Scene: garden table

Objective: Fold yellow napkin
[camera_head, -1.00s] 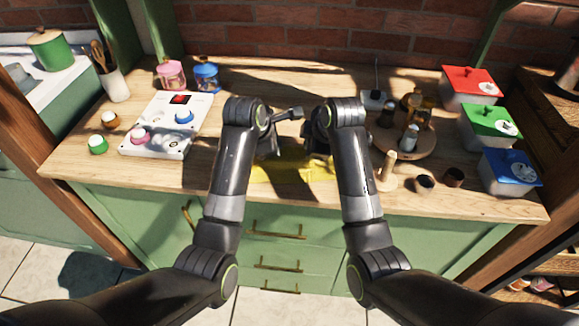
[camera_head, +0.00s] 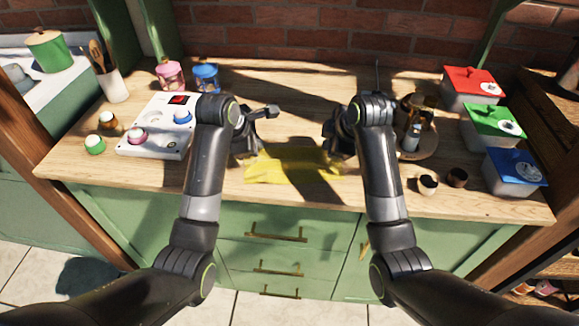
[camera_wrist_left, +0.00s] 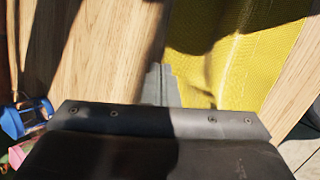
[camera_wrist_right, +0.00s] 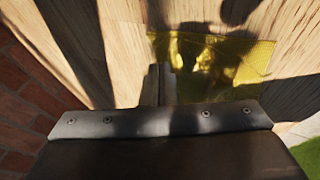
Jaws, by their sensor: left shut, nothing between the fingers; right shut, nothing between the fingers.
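The yellow napkin (camera_head: 290,168) lies on the wooden table top near the front edge, a strip wider than it is deep, partly in shadow. It also shows in the left wrist view (camera_wrist_left: 235,75) and the right wrist view (camera_wrist_right: 250,58). My left gripper (camera_head: 250,145) is shut and empty beside the napkin's left end. In its wrist view the closed fingers (camera_wrist_left: 162,85) reach the napkin's edge; I cannot tell whether they touch it. My right gripper (camera_head: 335,145) is shut and empty near the napkin's right end; its closed fingers (camera_wrist_right: 158,85) appear beside the cloth.
A white panel with knobs (camera_head: 158,125) and pink and blue jars (camera_head: 205,77) stand at left. A round wooden tray (camera_head: 422,150), small dark cups (camera_head: 427,184) and red, green and blue lidded boxes (camera_head: 515,165) stand at right. The table behind the napkin is clear.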

